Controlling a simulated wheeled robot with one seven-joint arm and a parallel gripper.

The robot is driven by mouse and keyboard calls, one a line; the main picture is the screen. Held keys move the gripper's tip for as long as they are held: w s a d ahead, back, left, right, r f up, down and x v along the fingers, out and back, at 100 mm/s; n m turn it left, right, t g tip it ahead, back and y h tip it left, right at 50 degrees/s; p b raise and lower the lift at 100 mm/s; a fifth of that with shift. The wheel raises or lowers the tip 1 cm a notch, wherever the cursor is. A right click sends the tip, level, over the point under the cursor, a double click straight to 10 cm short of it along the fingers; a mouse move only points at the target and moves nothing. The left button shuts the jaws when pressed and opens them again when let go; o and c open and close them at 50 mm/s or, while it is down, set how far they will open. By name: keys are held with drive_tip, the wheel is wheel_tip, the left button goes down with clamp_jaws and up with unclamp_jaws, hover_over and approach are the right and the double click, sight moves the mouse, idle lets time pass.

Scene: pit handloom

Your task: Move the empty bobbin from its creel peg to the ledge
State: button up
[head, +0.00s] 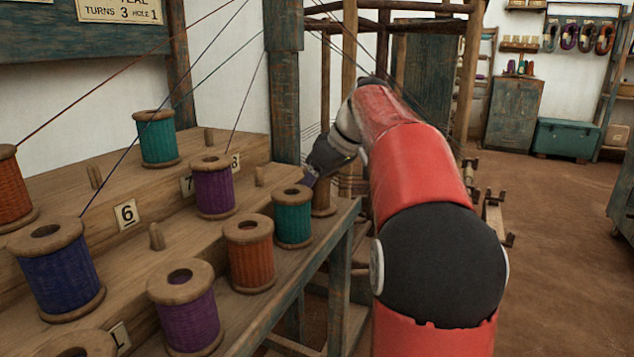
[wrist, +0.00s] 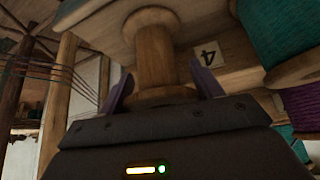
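The empty bobbin (wrist: 155,55) is bare wood, with a round flange at each end. In the wrist view it stands between the two purple fingers of my gripper (wrist: 163,85). The fingers are apart, one on each side of it; a small gap shows between its barrel and the right finger. I cannot tell whether either finger touches its near flange. In the head view my gripper (head: 310,181) is at the far right end of the stepped creel (head: 272,147), and the bare bobbin (head: 323,198) is just beside it, partly hidden. The peg under the bobbin is hidden.
A teal bobbin (head: 293,218) stands close to my gripper, with orange (head: 249,255) and purple (head: 214,187) ones nearby. Several bare pegs stick up from the steps. A blue post (head: 283,85) rises behind, and threads cross overhead. The floor at right is open.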

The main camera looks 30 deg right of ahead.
drive_tip(key=o, duration=0.4)
drive_tip(key=shift+r, duration=0.3)
drive_tip(key=p+v, duration=0.2)
drive_tip(key=v, duration=0.9)
drive_tip(key=shift+s+r, duration=0.25)
drive_tip(key=shift+d, duration=0.1)
